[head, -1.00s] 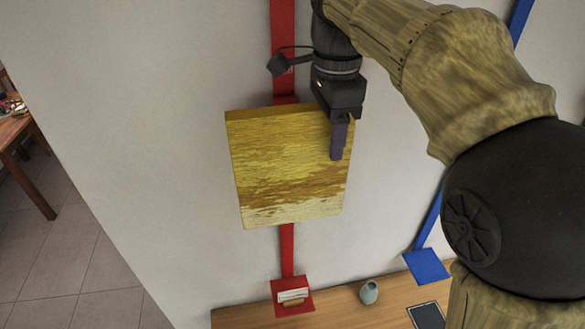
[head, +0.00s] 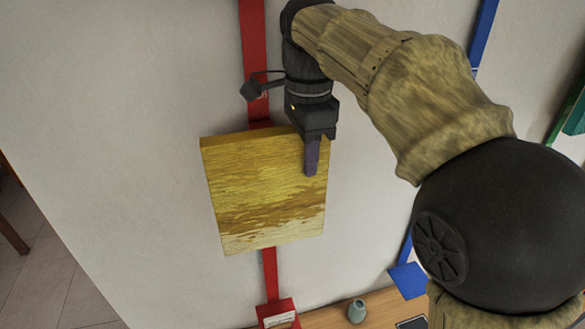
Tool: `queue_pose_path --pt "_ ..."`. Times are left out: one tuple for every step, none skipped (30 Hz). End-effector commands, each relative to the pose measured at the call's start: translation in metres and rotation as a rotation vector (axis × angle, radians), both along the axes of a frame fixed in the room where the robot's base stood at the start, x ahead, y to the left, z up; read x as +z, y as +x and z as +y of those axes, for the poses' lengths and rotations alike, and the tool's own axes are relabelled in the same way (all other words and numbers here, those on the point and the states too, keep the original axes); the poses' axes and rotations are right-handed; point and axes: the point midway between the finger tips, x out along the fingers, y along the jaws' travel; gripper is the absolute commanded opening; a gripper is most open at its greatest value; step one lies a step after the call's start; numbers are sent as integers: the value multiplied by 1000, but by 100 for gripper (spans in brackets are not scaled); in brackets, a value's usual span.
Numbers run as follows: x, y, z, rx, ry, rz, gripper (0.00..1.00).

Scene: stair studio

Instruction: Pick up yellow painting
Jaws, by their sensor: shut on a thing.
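The yellow painting (head: 262,195) is a thick square canvas in yellow and ochre, in the middle left of the head view. It is in front of the white wall and the red vertical strip, slightly tilted. My gripper (head: 311,158) comes from above and is shut on the painting's upper right edge. One finger shows on the painted front face; the other finger is hidden behind the canvas. Whether the painting's back touches the wall cannot be told.
A red strip (head: 252,60) runs down the wall to a red box (head: 278,314). A blue strip (head: 482,35) and blue plate (head: 408,280) are to the right. Below, a wooden surface (head: 335,312) holds a teal vase (head: 357,310) and a dark flat item (head: 411,323). Floor shows at left.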

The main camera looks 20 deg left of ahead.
Motion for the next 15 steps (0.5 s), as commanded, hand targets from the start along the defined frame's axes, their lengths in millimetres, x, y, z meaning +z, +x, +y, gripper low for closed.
queue_pose_path --pt "1 0 0 0 1 -1 0" --pt "1 -1 -1 0 1 -1 0" --pt "2 -1 -1 0 2 -1 0" --pt "4 -2 -1 0 3 -3 0" --pt "5 -3 -2 0 2 -2 0" --pt "11 -2 -2 0 3 -3 0" --pt "14 -2 -1 0 3 -3 0" --pt "18 -2 -1 -1 2 -2 0" --pt "23 -2 -1 -1 3 -4 0" --pt "27 -2 -2 -1 3 -4 0" --pt "30 -2 -2 -1 3 -4 0" --pt "35 -2 -2 -1 2 -3 0" --pt "39 -2 -2 -2 2 -3 0" --pt "42 -2 -2 -2 2 -3 0" --pt "46 -2 -2 -1 2 -3 0"
